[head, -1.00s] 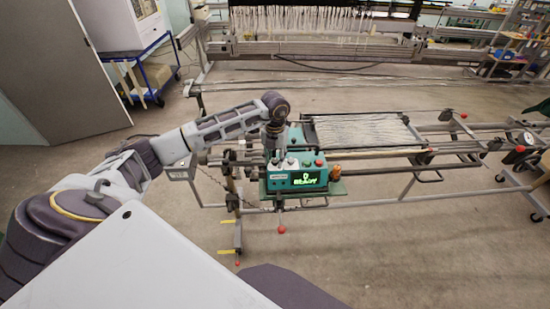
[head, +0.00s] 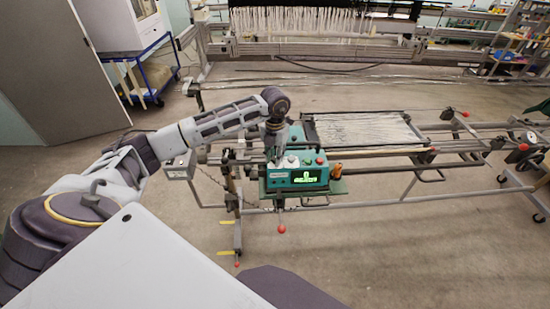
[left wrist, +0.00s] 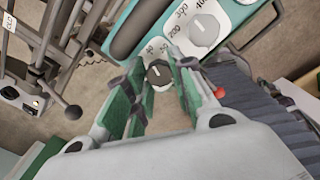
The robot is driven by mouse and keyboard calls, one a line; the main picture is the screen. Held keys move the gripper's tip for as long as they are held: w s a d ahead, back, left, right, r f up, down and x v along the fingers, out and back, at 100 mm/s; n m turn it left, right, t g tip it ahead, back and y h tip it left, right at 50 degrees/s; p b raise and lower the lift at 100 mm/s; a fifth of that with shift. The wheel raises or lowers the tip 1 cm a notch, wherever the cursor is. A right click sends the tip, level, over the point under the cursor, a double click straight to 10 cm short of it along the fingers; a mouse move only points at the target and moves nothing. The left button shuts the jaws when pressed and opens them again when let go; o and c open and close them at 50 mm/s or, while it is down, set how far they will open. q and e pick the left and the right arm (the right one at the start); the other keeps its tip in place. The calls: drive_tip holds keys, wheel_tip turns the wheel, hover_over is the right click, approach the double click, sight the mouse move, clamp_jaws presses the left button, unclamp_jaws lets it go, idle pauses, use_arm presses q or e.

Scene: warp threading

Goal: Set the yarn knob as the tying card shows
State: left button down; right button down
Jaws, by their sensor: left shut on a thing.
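The teal control box (head: 280,181) stands on the bench, with a green-lit display (head: 306,177) whose text is too blurred to read. My left gripper (head: 275,157) comes down from above onto the box's left part. In the left wrist view, its fingers (left wrist: 159,82) are on both sides of a dark knob with a pale top (left wrist: 158,72) and are shut on it. A larger grey-white knob (left wrist: 204,29) with printed marks sits just beyond. I cannot read which knob is for yarn, and no tying card is legible. My right gripper is out of view.
A red button (head: 320,161) and an orange-brown item (head: 338,169) are at the box's right side. A frame of pale threads (head: 365,129) lies behind the box. A red-ended lever (head: 282,229) hangs below. Open floor lies in front.

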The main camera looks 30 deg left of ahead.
use_arm(q)
drive_tip(key=c, duration=1.5)
unclamp_jaws()
drive_tip(key=shift+r, duration=0.1)
drive_tip(key=shift+r, duration=5.9)
